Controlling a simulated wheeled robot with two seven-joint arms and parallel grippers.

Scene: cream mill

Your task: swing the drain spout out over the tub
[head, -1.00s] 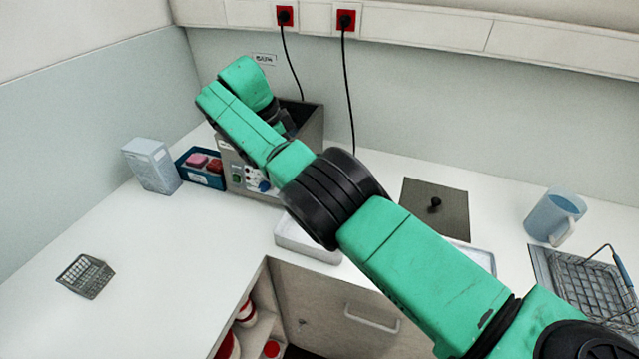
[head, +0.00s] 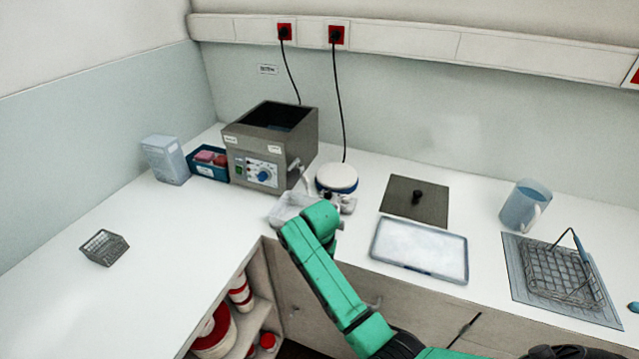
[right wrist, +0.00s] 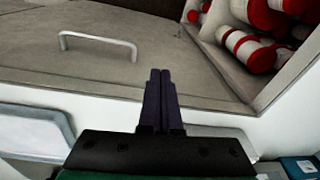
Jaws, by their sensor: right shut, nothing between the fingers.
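The steel tank (head: 240,150) with a blue knob stands at the back left in the head view. A small metal drain fitting (head: 294,166) shows on its right side; I cannot tell exactly which way its spout points. The pale tub (head: 281,211) sits at the counter's front edge before the tank, partly hidden by my right arm. My right arm reaches up from the bottom and hides its gripper in the head view. In the right wrist view, my right gripper (right wrist: 160,75) is shut and empty, above the counter edge. My left gripper is not in view.
A round white-topped device (head: 337,178) stands right of the tank, close to the tub. Further right are a flat tray (head: 372,252), a dark lid (head: 400,204), a jug (head: 524,207) and a wire basket (head: 560,278). The left counter is mostly clear.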

